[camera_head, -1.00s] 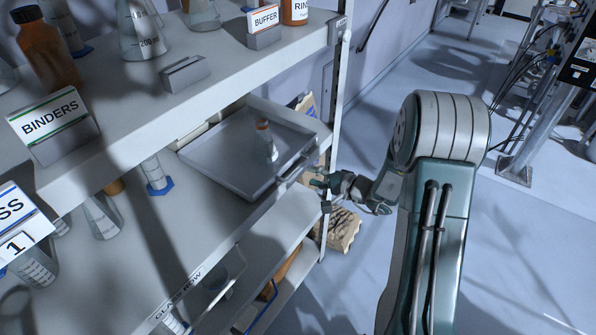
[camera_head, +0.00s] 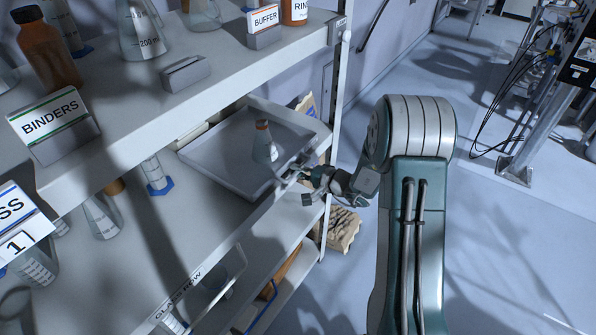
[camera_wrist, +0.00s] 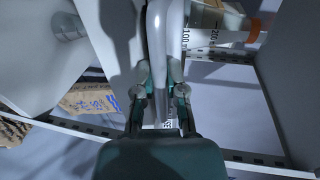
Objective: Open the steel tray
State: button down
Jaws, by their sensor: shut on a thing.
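The steel tray (camera_head: 213,147) sits on the middle shelf at its right end, a shallow grey box with a raised rim. One small flask with a brown cap (camera_head: 264,143) stands in it. My gripper (camera_head: 292,174) is at the tray's front right side, shut on its handle. In the wrist view the pale curved handle bar (camera_wrist: 160,25) runs between the two fingers of my gripper (camera_wrist: 160,78). My gripper hides part of the handle in the head view.
A shelf post (camera_head: 340,95) stands just right of the tray. The upper shelf holds a BINDERS sign (camera_head: 50,120), a BUFFER sign (camera_head: 264,20) and bottles. Glassware stands left of the tray.

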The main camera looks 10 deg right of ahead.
jog(key=shift+f, duration=0.1)
jog(key=f+v, duration=0.2)
jog(key=v, duration=0.8)
jog(key=f+v, duration=0.2)
jog(key=v, duration=0.9)
jog(key=shift+s+d+f, duration=0.25)
jog(key=shift+s+f, duration=0.05)
jog(key=shift+s, duration=0.1)
jog(key=c, duration=0.7)
grip_release()
jog(key=shift+w, duration=0.1)
jog(key=shift+d+r, duration=0.1)
jog(key=v, duration=1.2)
